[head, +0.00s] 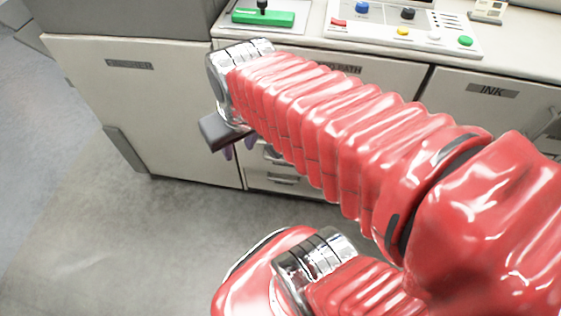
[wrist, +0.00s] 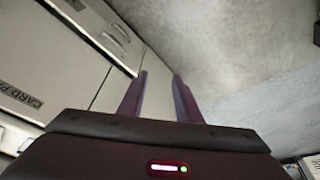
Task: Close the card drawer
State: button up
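The pale cabinet panel with the CARD PATH label (head: 345,69) stands behind my arm, and part of the label is hidden. Below it, low drawer fronts with handles (head: 283,180) show partly behind my arm. In the wrist view the label (wrist: 20,95) is at the left, and the handled fronts (wrist: 110,42) are at upper left. I cannot tell which front is the card drawer or how far it stands out. My gripper (head: 239,149) hangs in front of the cabinet, left of the handles. In the wrist view its purple fingers (wrist: 161,75) are apart with nothing between them.
A control panel with coloured buttons (head: 402,31) and a green lever block (head: 263,18) sit on the counter above. An INK cabinet front (head: 491,103) is at right, another cabinet front (head: 150,105) at left. The concrete floor (head: 120,240) is clear at lower left.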

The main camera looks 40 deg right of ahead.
jog(key=s+d+f+m+g, duration=0.2)
jog(key=s+d+f+m, duration=0.1)
jog(key=d+f, duration=1.2)
jog(key=s+d+f+m+g, duration=0.35)
jog(key=d+f, duration=0.85)
jog(key=f, duration=0.6)
notch_tip(320, 180, down, 11)
jog(key=s+d+m+t, duration=0.2)
jog(key=d, duration=0.1)
jog(key=w+a+f+m+t, duration=0.1)
jog(key=a+f+m+t, duration=0.15)
jog(key=f, duration=0.45)
jog(key=w+a+f+m+t, duration=0.1)
jog(key=a+f+m+t, duration=0.2)
jog(key=f, duration=0.4)
jog(key=w+r+m+t+h, duration=0.1)
jog(key=w+r+m+t, duration=0.4)
jog(key=w+r+t, duration=0.3)
notch_tip(320, 180, up, 3)
jog(key=shift+w+d+r+t, duration=0.15)
jog(key=shift+w+t, duration=0.2)
jog(key=shift+t, duration=0.85)
